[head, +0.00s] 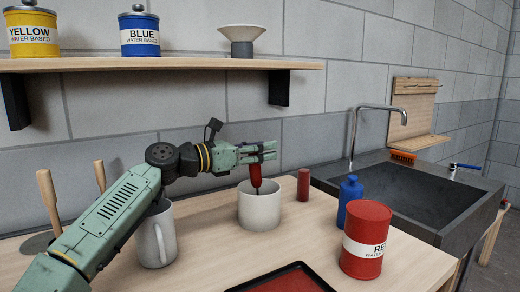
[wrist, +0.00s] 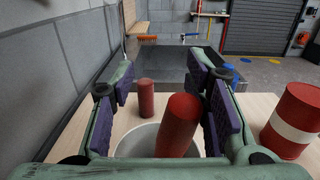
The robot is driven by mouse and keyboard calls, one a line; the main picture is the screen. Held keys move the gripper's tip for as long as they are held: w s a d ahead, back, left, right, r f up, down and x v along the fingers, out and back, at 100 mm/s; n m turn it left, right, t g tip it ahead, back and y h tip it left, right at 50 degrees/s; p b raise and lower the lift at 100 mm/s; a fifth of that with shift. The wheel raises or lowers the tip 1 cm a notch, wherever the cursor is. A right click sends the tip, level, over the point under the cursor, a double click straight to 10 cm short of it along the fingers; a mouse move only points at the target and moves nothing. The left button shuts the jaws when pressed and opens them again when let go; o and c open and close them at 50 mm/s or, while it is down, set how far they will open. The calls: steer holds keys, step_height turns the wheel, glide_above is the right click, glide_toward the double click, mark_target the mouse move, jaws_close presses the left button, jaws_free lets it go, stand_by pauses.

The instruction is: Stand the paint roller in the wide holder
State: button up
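The paint roller (head: 255,175) has a red handle and a thin dark shaft below it. It is handle up, with its lower end inside the wide white holder (head: 260,212); the holder wall hides that end. My gripper (head: 268,151) is at the top of the handle, above the holder. In the wrist view the red handle (wrist: 178,125) is between the purple finger pads, with a clear gap on the left side, so the fingers look open. The holder's rim (wrist: 146,133) shows below. Whether the right pad touches the handle is hard to tell.
A small red cylinder (head: 303,185), a blue bottle (head: 350,198) and a red paint tin (head: 367,240) stand right of the holder. A white mug (head: 157,243) is on the left, a dark tray (head: 283,280) in front. A shelf (head: 180,64) hangs above; a sink (head: 420,195) is at right.

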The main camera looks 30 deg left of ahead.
stand_by(0.3)
step_height(320, 180, up, 10)
stand_by(0.4)
steer(key=shift+f, duration=0.1)
stand_by(0.8)
